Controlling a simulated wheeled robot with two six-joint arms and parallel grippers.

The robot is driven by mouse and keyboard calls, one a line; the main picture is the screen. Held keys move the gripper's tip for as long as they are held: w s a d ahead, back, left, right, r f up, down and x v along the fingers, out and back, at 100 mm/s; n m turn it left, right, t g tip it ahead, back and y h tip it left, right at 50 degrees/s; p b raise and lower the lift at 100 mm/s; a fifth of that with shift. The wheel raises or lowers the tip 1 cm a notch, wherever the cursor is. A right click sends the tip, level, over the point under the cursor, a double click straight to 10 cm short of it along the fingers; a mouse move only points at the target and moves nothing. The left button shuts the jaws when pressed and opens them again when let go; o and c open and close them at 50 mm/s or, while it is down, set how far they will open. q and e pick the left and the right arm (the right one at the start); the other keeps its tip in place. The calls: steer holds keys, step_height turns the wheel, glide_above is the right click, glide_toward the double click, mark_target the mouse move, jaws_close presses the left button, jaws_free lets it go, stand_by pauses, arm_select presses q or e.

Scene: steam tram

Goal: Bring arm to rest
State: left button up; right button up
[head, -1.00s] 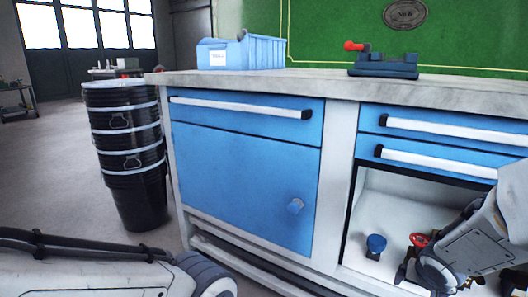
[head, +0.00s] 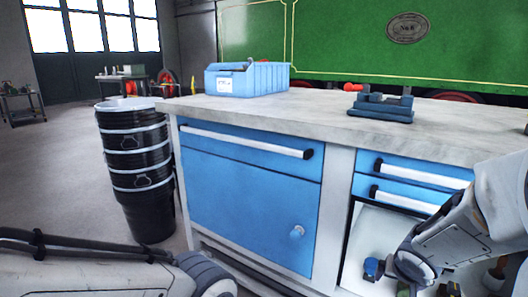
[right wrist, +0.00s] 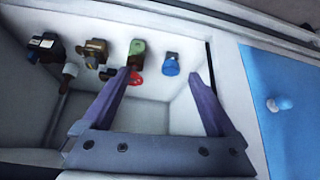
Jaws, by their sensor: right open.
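My right gripper (right wrist: 160,78) is open and empty in the right wrist view, its two fingers over the open compartment of the workbench. A blue-capped part (right wrist: 171,64) shows between the fingertips, further off. A green part (right wrist: 137,50) and a red handwheel (right wrist: 136,79) show by the left fingertip. In the head view my right arm (head: 455,238) reaches in front of the compartment, and its fingers are mostly hidden. My left arm (head: 90,275) lies across the lower left corner of the head view; its gripper is out of view.
The workbench (head: 300,115) has a blue door (head: 245,205) and drawers. A blue bin (head: 250,80) and a dark vise-like fixture (head: 382,106) stand on top. Stacked black buckets (head: 140,175) stand at its left. Brass (right wrist: 95,50) and black (right wrist: 43,47) fittings are in the compartment.

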steer(key=shift+n, duration=0.3)
steer(key=shift+w+a+r+p, duration=0.25)
steer(key=shift+r+p, duration=0.35)
steer(key=shift+r, duration=0.15)
steer(key=shift+w+a+r+p, duration=0.2)
steer(key=shift+r+p, duration=0.35)
steer(key=shift+r, duration=0.15)
steer(key=shift+w+a+r+p, duration=0.25)
steer(key=shift+r+p, duration=0.35)
steer(key=shift+r, duration=0.15)
